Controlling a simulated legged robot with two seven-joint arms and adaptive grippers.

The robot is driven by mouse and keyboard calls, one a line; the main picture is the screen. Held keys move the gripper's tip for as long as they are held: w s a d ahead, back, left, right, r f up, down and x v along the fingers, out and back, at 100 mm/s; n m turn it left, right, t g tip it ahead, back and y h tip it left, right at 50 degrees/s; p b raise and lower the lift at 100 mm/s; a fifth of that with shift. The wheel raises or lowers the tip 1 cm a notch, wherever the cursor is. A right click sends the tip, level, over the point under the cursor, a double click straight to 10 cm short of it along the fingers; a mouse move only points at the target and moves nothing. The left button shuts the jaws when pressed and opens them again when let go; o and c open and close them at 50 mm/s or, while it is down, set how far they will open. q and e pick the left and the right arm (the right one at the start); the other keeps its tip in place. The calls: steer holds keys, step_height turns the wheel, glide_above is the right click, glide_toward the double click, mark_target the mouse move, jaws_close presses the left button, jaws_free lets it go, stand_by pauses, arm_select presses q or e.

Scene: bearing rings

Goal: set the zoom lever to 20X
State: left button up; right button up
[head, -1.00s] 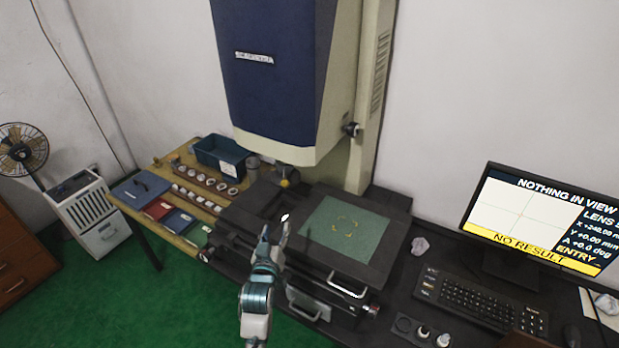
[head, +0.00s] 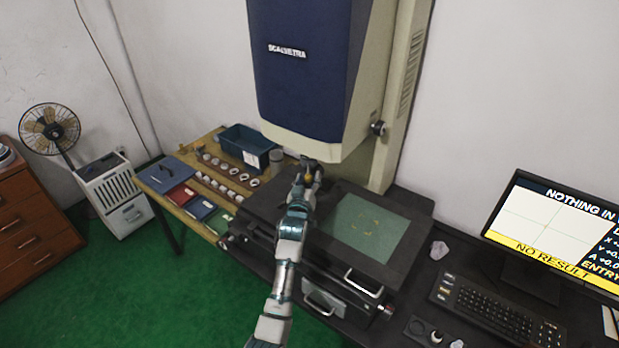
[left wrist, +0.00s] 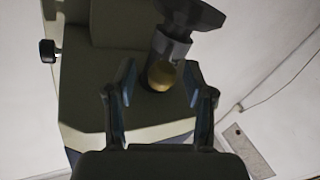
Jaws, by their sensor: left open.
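The tall blue and cream measuring machine (head: 300,75) stands against the wall. A brass-coloured round knob (head: 309,179), apparently the zoom lever's end, shows under its head; in the left wrist view the knob (left wrist: 162,75) sits at the end of a dark lens barrel (left wrist: 172,45). My left gripper (head: 308,172) reaches up to it. In the left wrist view the gripper's open fingers (left wrist: 159,82) stand on either side of the knob, with gaps visible; contact cannot be told. No zoom markings are readable. My right gripper is not in view.
The stage with its green glass plate (head: 368,228) lies right of my left arm. A side table (head: 160,192) with a blue bin (head: 246,148) and rings is at left. The monitor (head: 545,225) reads "NO RESULT"; its lens line is cut off. The keyboard (head: 495,312) lies below it.

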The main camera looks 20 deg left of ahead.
arm_select(q)
steer(key=shift+w+a, duration=0.3)
steer(key=shift+w, duration=0.3)
steer(key=shift+d, duration=0.25)
jaws_close()
steer(key=shift+a, duration=0.1)
